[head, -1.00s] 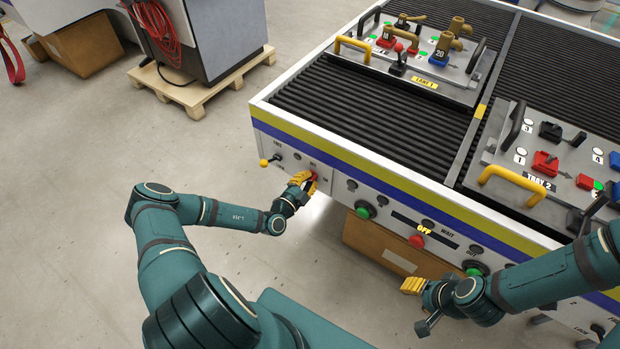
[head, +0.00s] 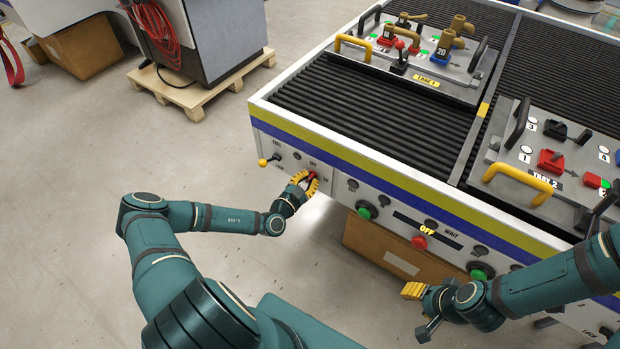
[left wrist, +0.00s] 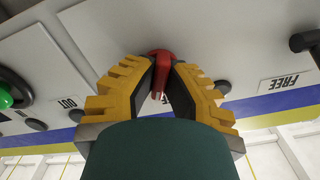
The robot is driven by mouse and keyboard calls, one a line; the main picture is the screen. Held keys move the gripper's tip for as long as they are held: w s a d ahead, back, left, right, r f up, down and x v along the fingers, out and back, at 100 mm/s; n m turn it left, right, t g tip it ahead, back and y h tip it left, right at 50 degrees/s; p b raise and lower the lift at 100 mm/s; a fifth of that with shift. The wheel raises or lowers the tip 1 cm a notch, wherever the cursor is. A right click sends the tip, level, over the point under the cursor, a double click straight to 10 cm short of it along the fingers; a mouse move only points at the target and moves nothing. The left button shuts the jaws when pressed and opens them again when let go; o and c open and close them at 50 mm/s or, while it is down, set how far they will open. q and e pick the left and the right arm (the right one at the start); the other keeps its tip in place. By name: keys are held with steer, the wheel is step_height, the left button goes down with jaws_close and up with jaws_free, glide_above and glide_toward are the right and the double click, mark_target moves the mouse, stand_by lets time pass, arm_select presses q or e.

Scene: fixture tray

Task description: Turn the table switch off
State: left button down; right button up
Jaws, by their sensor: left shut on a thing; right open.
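The table switch is a red knob (head: 313,174) on the white front panel of the table, near its left end, with small labels by it. My left gripper (head: 307,184) is at the panel with its yellow fingers closed around the knob. In the left wrist view the red knob (left wrist: 160,58) sits between the fingertips (left wrist: 162,78), and its lower part shows between the dark pads. I cannot tell which label the knob points to. My right gripper (head: 412,290) is open and empty, low in front of the panel, away from the switch.
A yellow-tipped lever (head: 264,162) is left of the switch. Green (head: 366,211) and red (head: 419,242) buttons are to its right. Two fixture trays (head: 455,88) (head: 505,150) stand on the black rollers. A cardboard box (head: 380,255) is under the table.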

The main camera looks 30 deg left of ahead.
mark_target(308, 180)
arm_select(q)
steer(key=n+b, duration=0.1)
steer(key=n, duration=0.3)
steer(key=shift+r, duration=0.1)
steer(key=shift+n+b, duration=0.3)
steer(key=shift+b, duration=0.05)
steer(key=c, duration=1.1)
jaws_free()
steer(key=shift+o, duration=0.2)
steer(key=shift+s, duration=0.1)
steer(key=shift+s+a+p, duration=0.15)
steer(key=shift+s+p, duration=0.45)
steer(key=shift+s, duration=1.8)
